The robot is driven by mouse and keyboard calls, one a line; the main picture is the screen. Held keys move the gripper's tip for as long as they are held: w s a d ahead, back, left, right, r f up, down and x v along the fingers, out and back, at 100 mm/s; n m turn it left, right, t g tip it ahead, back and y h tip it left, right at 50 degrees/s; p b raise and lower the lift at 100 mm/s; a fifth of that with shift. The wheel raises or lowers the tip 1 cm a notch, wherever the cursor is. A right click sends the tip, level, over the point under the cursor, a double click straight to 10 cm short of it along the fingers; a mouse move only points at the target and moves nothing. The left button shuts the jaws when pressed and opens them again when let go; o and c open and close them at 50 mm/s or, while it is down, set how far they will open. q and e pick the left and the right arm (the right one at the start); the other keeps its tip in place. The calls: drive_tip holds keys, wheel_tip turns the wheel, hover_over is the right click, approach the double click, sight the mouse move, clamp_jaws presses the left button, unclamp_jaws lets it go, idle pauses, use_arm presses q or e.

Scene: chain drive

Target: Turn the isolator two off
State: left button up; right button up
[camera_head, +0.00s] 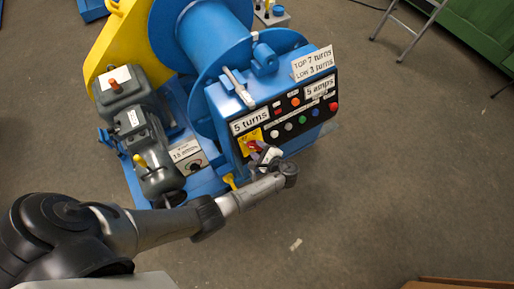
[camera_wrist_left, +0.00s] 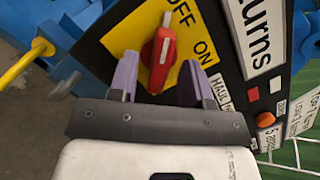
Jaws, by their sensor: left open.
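The isolator is a red rotary handle (camera_wrist_left: 158,55) with a white tip mark, on a yellow plate (camera_wrist_left: 196,29) marked OFF and ON. No number two can be read on it. In the wrist view the handle's tip points up, close beside the word OFF. My left gripper (camera_wrist_left: 160,80) is open, its purple fingers on either side of the handle's lower end; contact cannot be told. In the head view the left gripper (camera_head: 262,154) is at the yellow plate (camera_head: 248,139) and partly covers the red handle. My right gripper is not in view.
The black panel (camera_head: 300,132) carries coloured buttons beside the plate and a "5 turns" label (camera_head: 250,121). A blue drum (camera_head: 210,40) and grey motor (camera_head: 128,110) stand behind and left. A small box with a dial (camera_head: 188,155) is left of the panel.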

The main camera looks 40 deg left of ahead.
use_arm(q)
drive_tip(key=p+v, duration=0.1)
drive_tip(key=v, duration=1.2)
